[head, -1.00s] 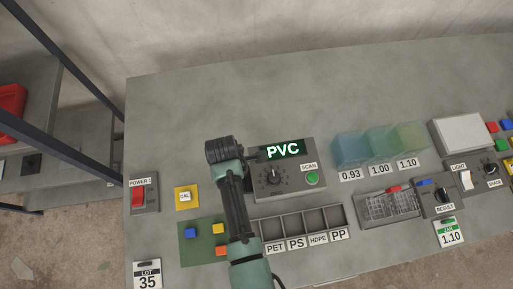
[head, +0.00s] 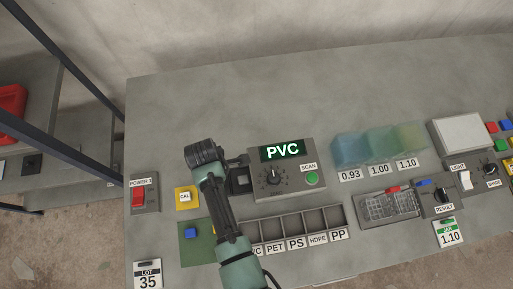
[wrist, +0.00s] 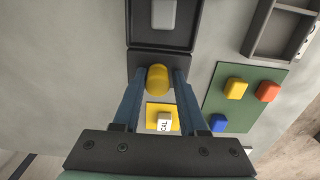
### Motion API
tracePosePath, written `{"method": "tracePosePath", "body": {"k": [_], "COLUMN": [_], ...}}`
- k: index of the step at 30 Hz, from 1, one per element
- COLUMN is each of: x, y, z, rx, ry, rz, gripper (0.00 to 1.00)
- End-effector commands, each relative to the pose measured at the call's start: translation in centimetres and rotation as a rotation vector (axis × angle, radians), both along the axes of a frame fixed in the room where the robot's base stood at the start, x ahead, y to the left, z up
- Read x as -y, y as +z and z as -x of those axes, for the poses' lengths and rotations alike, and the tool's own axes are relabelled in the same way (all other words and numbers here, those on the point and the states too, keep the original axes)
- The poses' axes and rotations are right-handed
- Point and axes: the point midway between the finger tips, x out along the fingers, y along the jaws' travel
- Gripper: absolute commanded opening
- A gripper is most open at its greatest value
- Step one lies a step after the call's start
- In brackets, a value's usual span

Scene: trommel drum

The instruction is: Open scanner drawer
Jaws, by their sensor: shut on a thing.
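The scanner (head: 298,184) is a grey box with a lit PVC display, a dark dial and a green SCAN button. Its dark drawer (head: 241,181) sticks out of its left side, and a light grey piece (wrist: 164,14) lies in the drawer in the wrist view. My gripper (wrist: 159,74) is shut on the drawer's yellow knob (wrist: 157,81), one blue finger on each side. In the head view my arm hides the knob and the fingertips.
A yellow CAL pad (head: 184,198) lies close to my gripper. A green mat (head: 195,248) with coloured pieces and a row of labelled bins (head: 300,222) lie in front. The POWER switch box (head: 144,193) stands at the left. The bench behind the scanner is clear.

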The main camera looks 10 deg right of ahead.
Motion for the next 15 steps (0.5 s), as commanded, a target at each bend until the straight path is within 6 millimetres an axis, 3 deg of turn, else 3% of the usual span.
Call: {"method": "tracePosePath", "body": {"k": [1, 15], "x": [-0.1, -1.9], "y": [-0.8, -0.8], "z": [0.4, 0.3], "rx": [-0.003, -0.003], "ry": [0.001, 0.0], "rz": [0.003, 0.003], "gripper": [0.09, 0.09]}}
